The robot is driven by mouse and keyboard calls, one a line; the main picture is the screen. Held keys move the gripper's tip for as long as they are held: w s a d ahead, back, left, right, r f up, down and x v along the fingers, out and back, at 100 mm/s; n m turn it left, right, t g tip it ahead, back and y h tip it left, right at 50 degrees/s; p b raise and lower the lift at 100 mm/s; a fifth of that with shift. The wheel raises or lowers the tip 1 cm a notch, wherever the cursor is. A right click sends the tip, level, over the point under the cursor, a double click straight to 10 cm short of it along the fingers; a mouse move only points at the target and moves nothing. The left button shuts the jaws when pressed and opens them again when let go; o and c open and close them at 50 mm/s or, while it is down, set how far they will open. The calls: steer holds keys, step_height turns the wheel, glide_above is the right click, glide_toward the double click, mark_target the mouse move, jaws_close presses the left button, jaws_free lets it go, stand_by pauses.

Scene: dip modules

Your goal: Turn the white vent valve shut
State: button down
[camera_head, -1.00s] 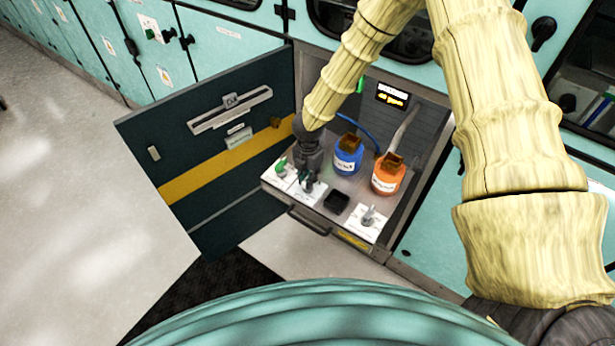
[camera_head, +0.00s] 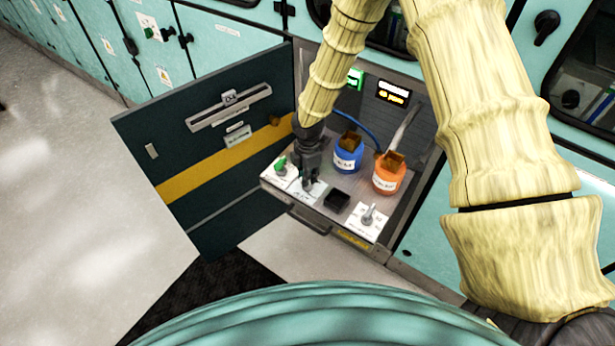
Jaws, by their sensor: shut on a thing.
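My gripper (camera_head: 308,182) points down at the front left of the pull-out shelf (camera_head: 318,198) and is shut on the handle of the middle valve. The fingers hide that handle, so its colour and angle cannot be told; its white label plate (camera_head: 312,194) shows around them. A pale grey-white valve handle (camera_head: 369,213) stands upright on its own white plate at the shelf's right front, apart from my gripper. A green valve handle (camera_head: 281,163) is just left of my gripper. Which valve is labelled vent is too small to read.
A blue bottle (camera_head: 347,156) and an orange bottle (camera_head: 388,178) with hoses stand behind the valves. A black square well (camera_head: 337,200) lies between the middle and right valves. The open dark door (camera_head: 215,150) is at left. A lit display (camera_head: 393,93) is behind.

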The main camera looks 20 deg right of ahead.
steer(key=m+b, duration=0.1)
steer(key=m, duration=1)
steer(key=shift+s+m+b, duration=0.1)
steer(key=shift+m+b, duration=0.2)
steer(key=shift+m, duration=0.1)
stand_by(0.3)
steer(key=c, duration=1.4)
jaws_free()
steer(key=shift+c, duration=0.2)
step_height(320, 180, up, 12)
